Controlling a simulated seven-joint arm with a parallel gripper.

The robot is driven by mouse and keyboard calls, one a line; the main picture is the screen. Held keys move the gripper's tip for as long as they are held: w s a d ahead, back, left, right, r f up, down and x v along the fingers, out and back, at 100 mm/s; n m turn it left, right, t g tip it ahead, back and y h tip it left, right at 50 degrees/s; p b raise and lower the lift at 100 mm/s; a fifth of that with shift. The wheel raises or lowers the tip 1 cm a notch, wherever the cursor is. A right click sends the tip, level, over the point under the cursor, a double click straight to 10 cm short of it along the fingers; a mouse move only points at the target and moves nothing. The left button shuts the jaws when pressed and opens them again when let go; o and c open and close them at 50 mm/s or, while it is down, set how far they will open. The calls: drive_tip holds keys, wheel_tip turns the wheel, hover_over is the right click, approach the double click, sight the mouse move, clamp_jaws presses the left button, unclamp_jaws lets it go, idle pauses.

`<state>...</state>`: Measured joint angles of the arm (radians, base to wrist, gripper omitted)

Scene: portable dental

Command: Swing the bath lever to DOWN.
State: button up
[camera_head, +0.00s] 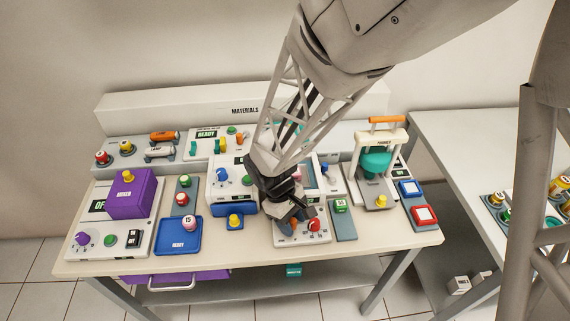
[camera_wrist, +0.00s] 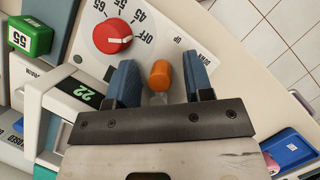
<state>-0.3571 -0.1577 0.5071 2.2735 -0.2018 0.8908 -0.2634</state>
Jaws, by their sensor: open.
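The bath lever has an orange cylindrical knob (camera_wrist: 160,75) on a pale stem. In the wrist view it stands between the two blue fingers of my open gripper (camera_wrist: 163,73), with a gap visible on each side. An "UP" label lies just beyond the knob, and a second, partly hidden label sits to the right of it. Which position the lever is in I cannot tell. In the head view my gripper (camera_head: 290,213) is low over the white bath panel (camera_head: 287,240) at the table's front, and it hides most of the lever.
A red dial (camera_wrist: 113,36) with printed numbers and "OFF" is close beside the left finger. A green "22" display (camera_wrist: 87,95) and a green "55" block (camera_wrist: 30,37) lie to the left. A blue tray (camera_head: 165,246) and purple box (camera_head: 132,190) stand left. The table edge is near.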

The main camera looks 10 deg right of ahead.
sight(276, 234)
clamp_jaws()
drive_tip(key=shift+a+m, duration=0.1)
drive_tip(key=shift+m, duration=0.3)
drive_tip(key=m, duration=0.1)
drive_tip(key=a+m+y, duration=0.1)
drive_tip(key=m, duration=0.1)
drive_tip(key=shift+s+g, duration=0.2)
drive_tip(key=shift+g, duration=0.1)
drive_tip(key=m, duration=0.1)
drive_tip(key=a+m+y, duration=0.1)
drive_tip(key=shift+m, duration=0.4)
drive_tip(key=m, duration=0.1)
drive_tip(key=a+m+y, duration=0.1)
drive_tip(key=m, duration=0.1)
drive_tip(key=m+y, duration=0.1)
drive_tip(key=m, duration=0.1)
drive_tip(key=shift+w+a, duration=0.25)
drive_tip(key=shift+a, duration=0.15)
drive_tip(key=shift+m, duration=0.3)
